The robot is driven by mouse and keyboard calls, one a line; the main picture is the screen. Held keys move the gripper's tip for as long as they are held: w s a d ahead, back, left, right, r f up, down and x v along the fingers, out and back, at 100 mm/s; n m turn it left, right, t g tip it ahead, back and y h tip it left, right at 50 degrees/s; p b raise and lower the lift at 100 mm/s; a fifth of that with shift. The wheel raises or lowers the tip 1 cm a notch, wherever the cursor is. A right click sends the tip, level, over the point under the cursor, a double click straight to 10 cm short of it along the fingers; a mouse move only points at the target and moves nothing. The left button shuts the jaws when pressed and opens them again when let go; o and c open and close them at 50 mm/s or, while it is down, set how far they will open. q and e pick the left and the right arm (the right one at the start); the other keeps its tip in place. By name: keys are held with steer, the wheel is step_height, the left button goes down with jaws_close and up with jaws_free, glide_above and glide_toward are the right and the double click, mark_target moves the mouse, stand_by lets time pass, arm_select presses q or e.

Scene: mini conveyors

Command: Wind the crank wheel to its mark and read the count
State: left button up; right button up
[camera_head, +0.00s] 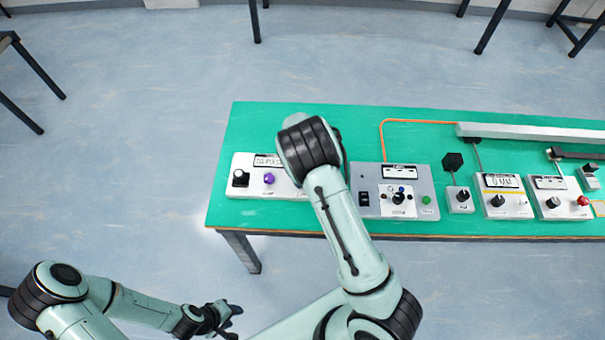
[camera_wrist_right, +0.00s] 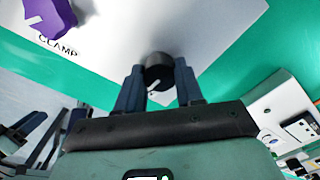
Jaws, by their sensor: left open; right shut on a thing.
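My right gripper (camera_wrist_right: 158,82) has its dark fingers on either side of a round black knob (camera_wrist_right: 159,72) and is shut on it. The knob has a white pointer line and sits on a white panel (camera_wrist_right: 205,35). A purple knob (camera_wrist_right: 52,15) labelled CLAMP is at upper left there. In the head view my right arm hides this gripper and part of the white box (camera_head: 240,188). That box shows another black knob, a purple knob (camera_head: 269,178) and a small display (camera_head: 268,160), too small to read. I cannot make out a crank wheel. My left gripper (camera_head: 232,314) is open and empty, off the table.
The green table (camera_head: 300,117) holds a grey box (camera_head: 430,185) with a display, a green button and a dial to the right of my arm. The table's back left is clear.

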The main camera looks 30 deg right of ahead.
steer(key=shift+w+r+m+p, duration=0.15)
steer(key=shift+m+p, duration=0.2)
steer(key=shift+m, duration=0.75)
steer(key=shift+d, duration=0.1)
steer(key=o, duration=1)
steer(key=shift+o, duration=0.2)
step_height(320, 180, up, 13)
